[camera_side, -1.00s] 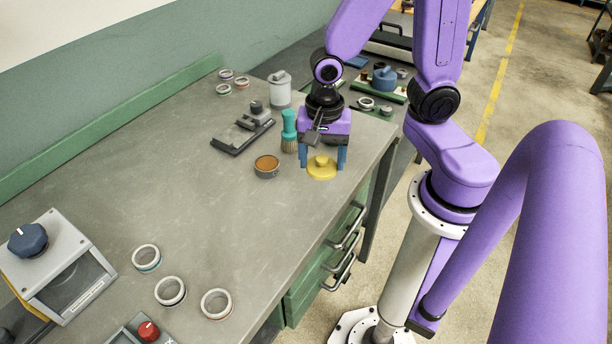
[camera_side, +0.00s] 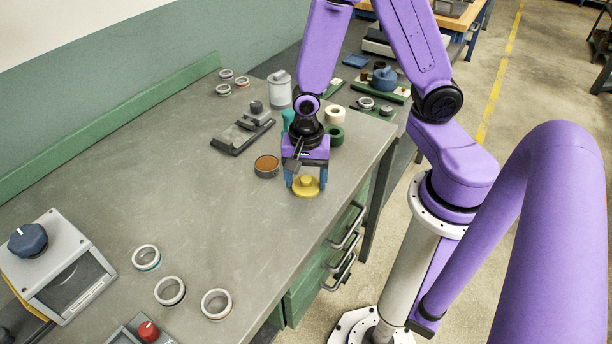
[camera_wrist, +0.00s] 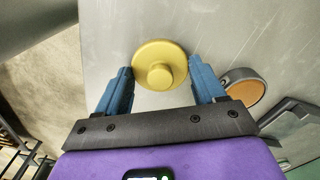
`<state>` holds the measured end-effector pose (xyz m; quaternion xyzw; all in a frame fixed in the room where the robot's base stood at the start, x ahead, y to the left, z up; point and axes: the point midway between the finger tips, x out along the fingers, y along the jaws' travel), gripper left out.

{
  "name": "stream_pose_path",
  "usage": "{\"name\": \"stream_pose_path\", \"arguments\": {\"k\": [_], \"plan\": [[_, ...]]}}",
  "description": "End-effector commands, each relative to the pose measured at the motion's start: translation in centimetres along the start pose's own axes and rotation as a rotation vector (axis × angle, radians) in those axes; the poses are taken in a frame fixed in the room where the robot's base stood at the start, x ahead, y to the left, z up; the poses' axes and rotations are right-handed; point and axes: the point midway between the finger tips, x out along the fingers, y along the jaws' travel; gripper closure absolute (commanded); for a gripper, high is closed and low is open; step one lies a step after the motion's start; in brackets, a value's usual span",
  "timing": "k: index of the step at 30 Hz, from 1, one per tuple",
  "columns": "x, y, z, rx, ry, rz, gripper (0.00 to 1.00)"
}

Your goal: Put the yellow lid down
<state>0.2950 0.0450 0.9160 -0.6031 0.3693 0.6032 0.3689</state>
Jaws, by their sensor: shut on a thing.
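The yellow lid (camera_side: 306,187) is a round disc with a raised knob, near the front edge of the grey bench. My gripper (camera_side: 305,182) points down with its blue fingers on either side of the lid, shut on it. In the wrist view the lid (camera_wrist: 160,50) sits between the fingertips of my gripper (camera_wrist: 160,72), at its rim. The lid looks level and low over the bench; I cannot tell whether it touches the surface.
A round tin with orange-brown contents (camera_side: 266,166) stands close left of my gripper. A teal brush (camera_side: 287,119), a green ring (camera_side: 335,134) and a cream ring (camera_side: 335,114) are behind it. The bench at the front left of my gripper is clear.

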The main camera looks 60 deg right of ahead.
Motion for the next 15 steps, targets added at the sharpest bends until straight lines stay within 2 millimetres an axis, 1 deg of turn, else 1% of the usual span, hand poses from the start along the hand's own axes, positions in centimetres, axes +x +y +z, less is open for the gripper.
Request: {"name": "stream_pose_path", "arguments": {"k": [11, 12, 14, 15], "plan": [[0.32, -0.01, 0.01, 0.000, 0.000, 0.000, 0.59], [0.33, -0.04, 0.01, 0.000, 0.000, -0.001, 0.24], [0.31, -0.04, 0.01, 0.000, 0.000, -0.002, 0.06], [0.30, -0.04, 0.01, 0.000, 0.000, -0.001, 0.06]]}}
